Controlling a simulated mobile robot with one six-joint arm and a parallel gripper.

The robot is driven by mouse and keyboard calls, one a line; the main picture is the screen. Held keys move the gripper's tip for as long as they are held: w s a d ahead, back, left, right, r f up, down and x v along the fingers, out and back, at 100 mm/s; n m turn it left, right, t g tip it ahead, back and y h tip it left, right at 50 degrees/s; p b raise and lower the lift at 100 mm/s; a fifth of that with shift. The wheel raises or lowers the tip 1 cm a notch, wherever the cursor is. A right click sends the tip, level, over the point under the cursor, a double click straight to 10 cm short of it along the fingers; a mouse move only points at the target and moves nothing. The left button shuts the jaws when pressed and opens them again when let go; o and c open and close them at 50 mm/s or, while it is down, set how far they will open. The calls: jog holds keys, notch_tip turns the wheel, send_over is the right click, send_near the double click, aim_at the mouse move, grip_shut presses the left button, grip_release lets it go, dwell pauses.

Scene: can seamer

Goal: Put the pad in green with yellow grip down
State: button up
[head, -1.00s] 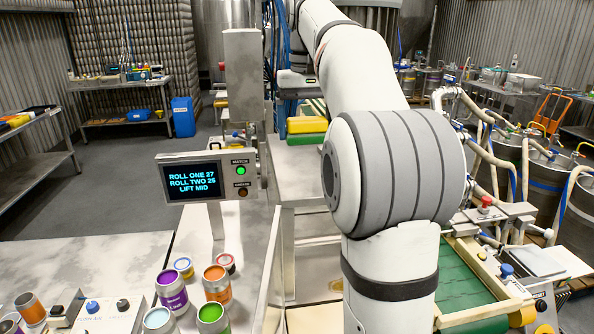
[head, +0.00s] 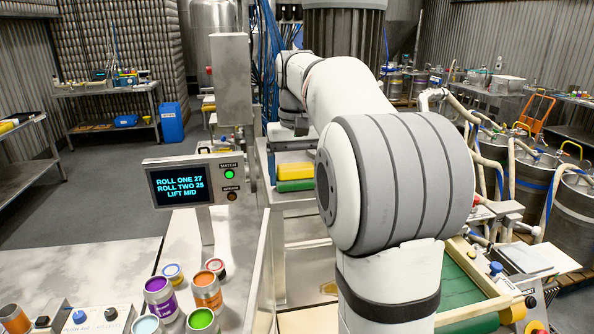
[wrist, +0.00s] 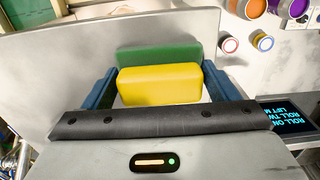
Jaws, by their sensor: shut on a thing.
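The pad is a yellow block grip (head: 295,171) on top of a green block (head: 296,185), seen in the head view beyond the screen, at the far end of my arm. My gripper (head: 294,155) points down and is shut on the pad, with the yellow side up. In the wrist view my gripper (wrist: 157,74) has blue fingers on both sides of the pad; the yellow grip (wrist: 160,85) is nearer the camera and the green part (wrist: 155,57) lies behind it. I cannot tell whether the pad's underside touches anything.
A screen on a post (head: 193,183) reads ROLL ONE 27, ROLL TWO 25, LIFT MID, with a green lamp lit. Several open paint cans (head: 207,290) stand on the metal bench near it. A green belt (head: 460,290) lies to the right of my arm.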

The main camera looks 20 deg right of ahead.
aim_at(297, 166)
jog(key=o, duration=1)
jog(key=shift+f, duration=0.1)
notch_tip(297, 166, up, 12)
jog(key=shift+p, duration=0.4)
